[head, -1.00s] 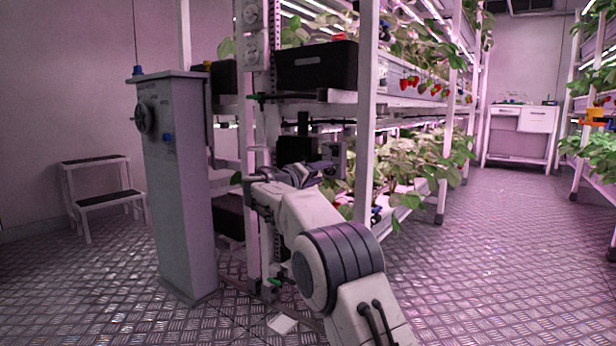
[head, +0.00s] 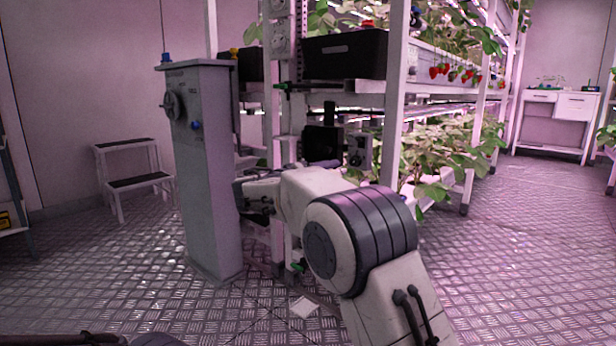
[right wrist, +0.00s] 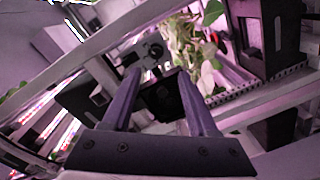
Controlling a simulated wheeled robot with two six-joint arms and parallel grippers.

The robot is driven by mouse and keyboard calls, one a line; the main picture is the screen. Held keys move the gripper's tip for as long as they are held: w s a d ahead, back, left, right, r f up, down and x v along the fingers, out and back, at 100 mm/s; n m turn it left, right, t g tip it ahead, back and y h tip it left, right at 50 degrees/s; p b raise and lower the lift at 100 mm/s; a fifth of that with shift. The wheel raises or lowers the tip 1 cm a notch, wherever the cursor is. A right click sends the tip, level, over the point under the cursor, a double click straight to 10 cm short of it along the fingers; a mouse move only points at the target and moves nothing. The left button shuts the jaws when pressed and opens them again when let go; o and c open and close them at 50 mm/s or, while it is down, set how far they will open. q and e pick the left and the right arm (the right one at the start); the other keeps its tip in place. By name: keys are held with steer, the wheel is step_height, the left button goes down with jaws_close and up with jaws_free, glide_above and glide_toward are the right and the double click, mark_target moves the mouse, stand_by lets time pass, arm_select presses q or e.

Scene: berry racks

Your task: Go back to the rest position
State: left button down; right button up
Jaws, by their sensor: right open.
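My right gripper (head: 243,196) is at the end of my right arm, in front of the white rack post and beside the grey column. In the right wrist view its two fingers (right wrist: 160,75) are spread apart with nothing between them. Beyond the fingers are a black box-like unit (right wrist: 163,98) and leafy plants, apart from the fingers as far as I can tell. A dark shape at the bottom left edge of the head view may be part of my left arm; my left gripper does not show.
A grey column (head: 205,170) with a knob stands close left of my right gripper. The rack holds black crates (head: 345,55) and strawberry plants (head: 440,150). A step stool (head: 135,180) stands at the left, a white desk (head: 555,125) at the far right. The floor right of the rack is clear.

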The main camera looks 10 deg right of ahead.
steer(key=s+a+r+n+g+y+p, duration=0.15)
steer(key=s+a+g+y+p, duration=0.3)
steer(key=s+p, duration=0.8)
steer(key=s+a+n+g+y+p, duration=0.3)
steer(key=s+a+y+p, duration=0.15)
steer(key=s, duration=1.45)
steer(key=s+a+r+n+g+y+p, duration=0.15)
steer(key=s+a+g+y+p, duration=0.35)
steer(key=s+p, duration=0.75)
steer(key=s+r+t+p, duration=0.1)
steer(key=s+r+p, duration=0.2)
steer(key=r+p, duration=3)
step_height(320, 180, up, 3)
steer(key=shift+s+d+r+y+p, duration=0.2)
steer(key=shift+d+y+p, duration=0.1)
steer(key=shift+p, duration=0.1)
steer(key=shift+t, duration=0.25)
